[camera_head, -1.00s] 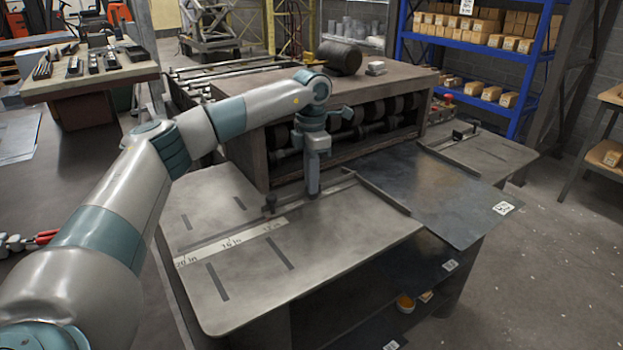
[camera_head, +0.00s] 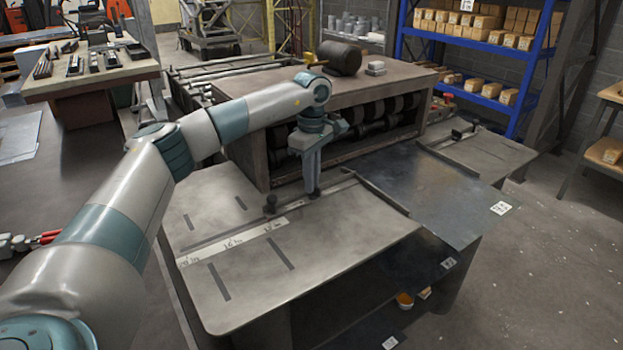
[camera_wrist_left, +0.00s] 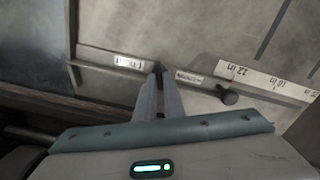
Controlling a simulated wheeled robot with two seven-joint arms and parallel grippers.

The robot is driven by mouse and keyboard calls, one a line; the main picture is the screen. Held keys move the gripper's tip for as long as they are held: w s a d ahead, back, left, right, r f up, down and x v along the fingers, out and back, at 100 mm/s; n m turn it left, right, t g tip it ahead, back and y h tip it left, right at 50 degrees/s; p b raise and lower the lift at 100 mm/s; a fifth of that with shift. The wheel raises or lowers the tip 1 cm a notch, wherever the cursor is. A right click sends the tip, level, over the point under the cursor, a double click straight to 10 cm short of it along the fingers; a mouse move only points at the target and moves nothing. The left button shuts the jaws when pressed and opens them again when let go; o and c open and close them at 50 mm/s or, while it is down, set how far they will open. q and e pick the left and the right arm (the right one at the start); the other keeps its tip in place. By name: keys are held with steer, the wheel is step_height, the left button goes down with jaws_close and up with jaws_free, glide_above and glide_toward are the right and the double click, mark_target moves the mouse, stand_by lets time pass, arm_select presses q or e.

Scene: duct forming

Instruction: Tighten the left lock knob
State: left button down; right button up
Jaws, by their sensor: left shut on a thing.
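My left gripper (camera_head: 314,192) points straight down over the left wing table (camera_head: 345,235). In the left wrist view its two fingers (camera_wrist_left: 158,75) come together at the scale bar, shut on a small dark knob (camera_wrist_left: 158,66). The fingers hide most of that knob. Another dark knob (camera_head: 270,203) stands upright on the same bar, left of the gripper in the head view. It also shows in the left wrist view (camera_wrist_left: 230,97), apart from the fingers. My right gripper is out of view.
The scale strip (camera_head: 230,243) with inch marks lies on the left wing. The roller machine (camera_head: 262,150) stands just behind the gripper. A dark sheet (camera_head: 430,190) lies to the right. A further knob (camera_head: 457,134) sits on the right wing.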

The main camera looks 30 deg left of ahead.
arm_select(q)
steer(key=m, duration=0.2)
steer(key=shift+w+m, duration=0.1)
steer(key=shift+m, duration=1.3)
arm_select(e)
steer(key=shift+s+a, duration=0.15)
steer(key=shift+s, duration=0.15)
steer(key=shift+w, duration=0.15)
arm_select(q)
steer(key=c, duration=1.9)
jaws_free()
steer(key=shift+o, duration=0.2)
steer(key=shift+r, duration=0.1)
